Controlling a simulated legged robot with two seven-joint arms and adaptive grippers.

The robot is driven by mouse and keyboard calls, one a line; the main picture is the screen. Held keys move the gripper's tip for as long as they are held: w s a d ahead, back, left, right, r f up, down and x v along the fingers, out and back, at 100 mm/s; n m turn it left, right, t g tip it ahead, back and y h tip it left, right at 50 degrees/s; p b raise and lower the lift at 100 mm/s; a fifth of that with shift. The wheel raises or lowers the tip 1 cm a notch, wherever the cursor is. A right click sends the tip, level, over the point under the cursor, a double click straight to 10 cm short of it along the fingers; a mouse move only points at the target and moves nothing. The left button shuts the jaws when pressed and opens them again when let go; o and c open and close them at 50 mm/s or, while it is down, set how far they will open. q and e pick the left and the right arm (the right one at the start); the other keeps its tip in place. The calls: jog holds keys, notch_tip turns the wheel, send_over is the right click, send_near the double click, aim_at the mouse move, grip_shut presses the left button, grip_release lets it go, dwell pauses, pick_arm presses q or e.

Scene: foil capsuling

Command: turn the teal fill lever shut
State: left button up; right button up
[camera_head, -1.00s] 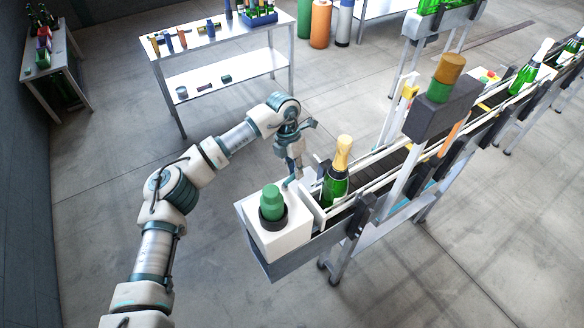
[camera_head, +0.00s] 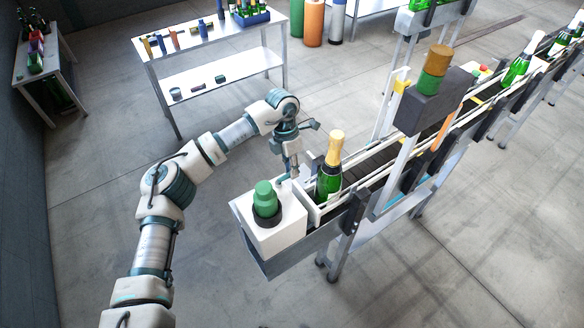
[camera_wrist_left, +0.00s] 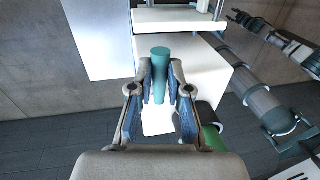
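The teal lever (camera_wrist_left: 160,75) is a short upright cylinder in the left wrist view, in front of a white housing. My left gripper (camera_wrist_left: 160,70) has one finger on each side of it, with the fingertips close to its sides; whether they press on it is unclear. In the head view my left gripper (camera_head: 287,178) reaches down at the far edge of the white box (camera_head: 277,235), and the lever is too small and hidden to make out there. My right gripper is not in view.
A green stepped piece (camera_head: 265,200) stands in a dark ring on the white box. A champagne bottle (camera_head: 328,180) stands close to my gripper on the conveyor (camera_head: 375,168). A dark press head (camera_head: 435,100) rises over the belt. A side table (camera_head: 205,85) stands behind.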

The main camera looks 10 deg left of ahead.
pick_arm(q)
jog(key=o, duration=0.4)
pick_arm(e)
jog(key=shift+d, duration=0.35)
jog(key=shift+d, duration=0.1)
pick_arm(q)
jog(key=shift+r, duration=0.1)
jog(key=r, duration=0.3)
jog(key=w+a+r, duration=0.1)
jog(key=r, duration=0.3)
jog(key=w+r, duration=0.1)
jog(key=r, duration=0.3)
jog(key=shift+a+r, duration=0.25)
jog(key=shift+f, duration=0.1)
